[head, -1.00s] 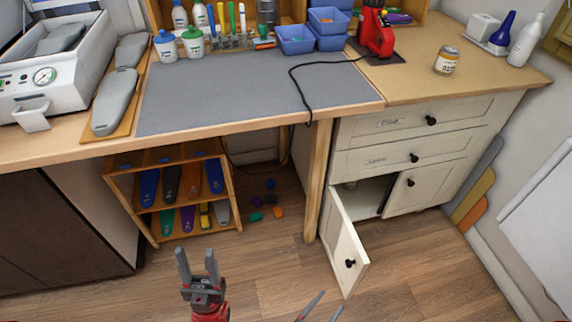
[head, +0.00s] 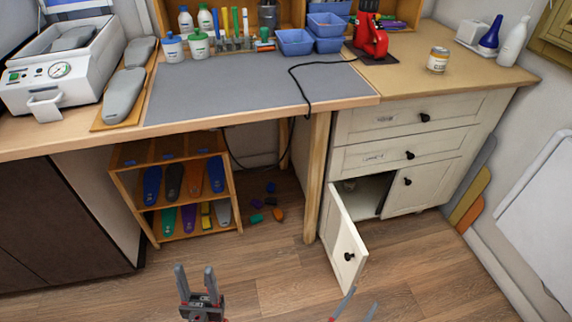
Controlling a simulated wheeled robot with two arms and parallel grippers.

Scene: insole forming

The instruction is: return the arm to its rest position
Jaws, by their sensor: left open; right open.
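My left gripper (head: 196,281) is at the bottom of the head view, left of centre. Its two grey fingers point up and stand apart, with nothing between them. My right gripper (head: 358,304) shows only as two fingertips at the bottom edge, right of centre. They are apart and no object shows between them; the rest of it is out of the frame. Both grippers are over the wooden floor, in front of the workbench and clear of it.
The left cabinet door (head: 347,241) stands open into the floor area near my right gripper. A wooden shelf (head: 120,195) with several insoles stands under the bench (head: 250,85). A black cable (head: 298,80) hangs over the bench edge. The floor (head: 430,265) at right is free.

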